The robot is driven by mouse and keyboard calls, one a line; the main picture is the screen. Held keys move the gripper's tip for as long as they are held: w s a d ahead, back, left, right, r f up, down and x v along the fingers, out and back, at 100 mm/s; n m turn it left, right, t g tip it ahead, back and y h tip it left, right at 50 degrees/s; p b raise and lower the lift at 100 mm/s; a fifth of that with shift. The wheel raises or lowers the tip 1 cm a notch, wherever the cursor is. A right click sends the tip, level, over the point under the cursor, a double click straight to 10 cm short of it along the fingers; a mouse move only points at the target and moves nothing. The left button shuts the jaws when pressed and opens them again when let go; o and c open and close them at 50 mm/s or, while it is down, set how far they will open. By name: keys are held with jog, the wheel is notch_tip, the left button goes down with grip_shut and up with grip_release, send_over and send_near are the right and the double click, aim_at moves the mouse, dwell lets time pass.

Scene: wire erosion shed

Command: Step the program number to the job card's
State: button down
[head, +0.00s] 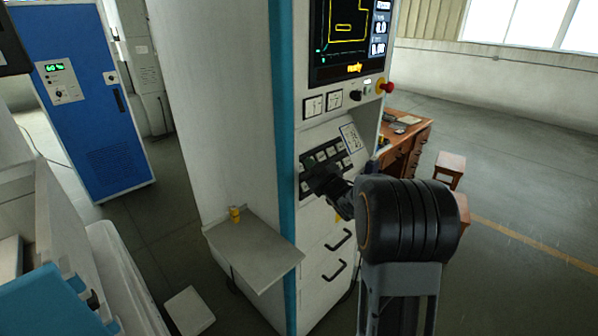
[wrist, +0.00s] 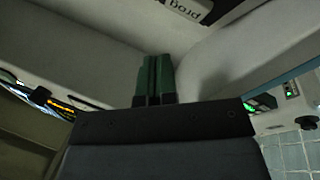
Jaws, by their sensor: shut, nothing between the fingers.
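The control cabinet's sloped key panel (head: 325,155) carries several pale keys. A small white card (head: 350,137) with print too small to read is at its upper right. Above it, the screen (head: 348,40) shows a yellow outline and yellow text at the bottom; I cannot read a program number. My gripper (head: 312,178) is at the lower left of the key panel and hides part of it. In the wrist view its green fingertips (wrist: 153,62) are shut together and empty, close to pale surfaces below a label reading "prog" (wrist: 188,7). Contact with a key cannot be told.
A red emergency knob (head: 386,87) and switches sit under the screen. A grey shelf (head: 255,255) with a small orange-yellow can (head: 235,214) juts out at lower left. A blue cabinet (head: 95,110) stands behind. A wooden desk (head: 410,140) and stool (head: 450,165) are at right.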

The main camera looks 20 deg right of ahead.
jog(key=shift+w+a+f+b, duration=0.2)
jog(key=shift+w+f+b, duration=0.2)
jog(key=shift+w, duration=0.05)
jog(key=shift+w+a+f+b, duration=0.2)
jog(key=shift+w+f+b, duration=0.15)
jog(key=shift+w, duration=0.1)
jog(key=shift+w+a+f+b, duration=0.1)
jog(key=shift+w+f+b, duration=0.05)
jog(key=shift+b, duration=0.2)
dwell(1.4)
jog(key=shift+w+a+f, duration=0.1)
jog(key=shift+w, duration=0.05)
jog(key=shift+a+f+b, duration=0.2)
jog(key=shift+f+b, duration=0.15)
jog(key=shift+b, duration=0.6)
dwell(1.2)
jog(key=shift+b, duration=0.45)
jog(key=shift+w+a+r+b, duration=0.1)
jog(key=shift+r+b, duration=0.1)
jog(key=shift+b, duration=0.75)
dwell(1.7)
